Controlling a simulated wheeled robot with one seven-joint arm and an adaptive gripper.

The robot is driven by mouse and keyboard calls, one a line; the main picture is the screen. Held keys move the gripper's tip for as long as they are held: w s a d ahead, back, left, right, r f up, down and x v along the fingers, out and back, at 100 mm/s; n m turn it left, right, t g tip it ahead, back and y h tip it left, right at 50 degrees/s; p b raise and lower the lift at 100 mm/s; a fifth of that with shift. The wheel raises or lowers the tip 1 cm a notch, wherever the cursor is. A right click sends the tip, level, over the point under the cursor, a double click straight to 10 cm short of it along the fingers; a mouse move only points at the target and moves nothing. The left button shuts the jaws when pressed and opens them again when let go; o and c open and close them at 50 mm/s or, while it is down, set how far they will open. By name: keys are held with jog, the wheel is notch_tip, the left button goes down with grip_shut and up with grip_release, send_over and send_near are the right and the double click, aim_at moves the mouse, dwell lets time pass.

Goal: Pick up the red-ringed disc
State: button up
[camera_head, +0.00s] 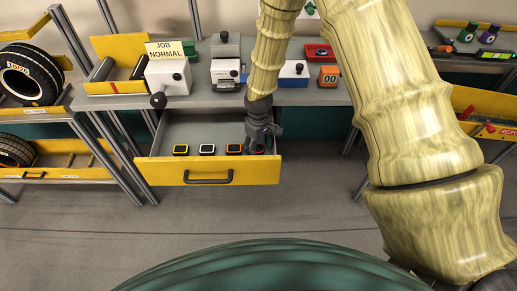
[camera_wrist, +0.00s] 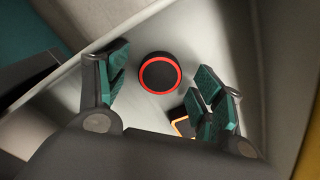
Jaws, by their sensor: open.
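The red-ringed disc (camera_wrist: 160,73) is round and black with a bright red rim. It lies flat on the grey drawer floor in the wrist view. My gripper (camera_head: 262,146) reaches down into the right end of the open drawer (camera_head: 208,176). In the wrist view my gripper (camera_wrist: 166,70) is open, with one green-padded finger on each side of the disc and visible gaps between. Nothing is held. In the head view my gripper largely hides the disc.
An orange-edged black piece (camera_wrist: 183,122) lies close by the right finger, partly hidden by it. Yellow-edged (camera_head: 180,150), white-edged (camera_head: 207,150) and orange-edged (camera_head: 233,149) pieces lie in the drawer. The drawer's walls and the bench (camera_head: 210,103) above bound the space.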

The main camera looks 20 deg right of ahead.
jog(key=shift+f, duration=0.15)
jog(key=c, duration=1)
